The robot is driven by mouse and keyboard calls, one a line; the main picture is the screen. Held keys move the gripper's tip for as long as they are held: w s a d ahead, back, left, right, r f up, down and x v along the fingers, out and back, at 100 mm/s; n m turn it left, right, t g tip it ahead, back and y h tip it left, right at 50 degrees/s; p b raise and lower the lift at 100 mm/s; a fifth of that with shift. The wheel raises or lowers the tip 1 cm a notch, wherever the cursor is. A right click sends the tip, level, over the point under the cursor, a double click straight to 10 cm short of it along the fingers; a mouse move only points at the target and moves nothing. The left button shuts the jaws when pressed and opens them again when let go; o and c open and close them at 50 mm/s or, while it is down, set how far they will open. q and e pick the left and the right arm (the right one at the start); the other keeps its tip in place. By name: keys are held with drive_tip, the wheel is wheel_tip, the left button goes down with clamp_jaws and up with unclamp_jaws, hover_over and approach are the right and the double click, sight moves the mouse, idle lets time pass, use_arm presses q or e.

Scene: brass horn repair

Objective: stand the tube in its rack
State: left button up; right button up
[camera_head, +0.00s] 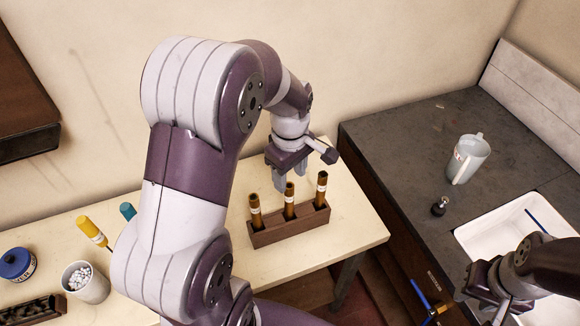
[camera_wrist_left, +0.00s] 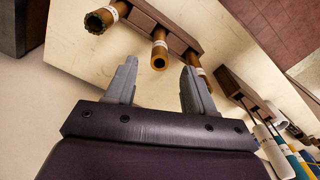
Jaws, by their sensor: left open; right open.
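A brown wooden rack (camera_head: 289,226) stands near the right end of the pale table, with three amber tubes upright in it: a left tube (camera_head: 255,212), a middle tube (camera_head: 289,202) and a right tube (camera_head: 321,188). My left gripper (camera_head: 291,179) is open, fingers down, behind and above the rack. In the left wrist view its fingers (camera_wrist_left: 163,88) are apart with nothing between them; the middle tube (camera_wrist_left: 160,48) shows just beyond the gap, in the rack (camera_wrist_left: 180,38). My right gripper (camera_head: 497,308) is open at the lower right, partly cut off and hidden by its arm.
A blue-lidded jar (camera_head: 17,263), a white cup of beads (camera_head: 84,281) and a dark rack (camera_head: 35,310) stand at the table's left. Across a gap, the dark counter (camera_head: 400,135) holds a pitcher (camera_head: 468,157), a small black object (camera_head: 440,206) and a white sink (camera_head: 490,233).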

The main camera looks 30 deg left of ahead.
use_arm(q)
wheel_tip(320, 180, up, 4)
drive_tip(key=shift+r, duration=0.1)
idle(0.4)
drive_tip(key=s+d+f+m+t, duration=0.1)
drive_tip(key=s+d+f+m, duration=0.4)
drive_tip(key=s+m, duration=0.4)
drive_tip(key=m, duration=0.6)
drive_tip(key=shift+f, duration=0.2)
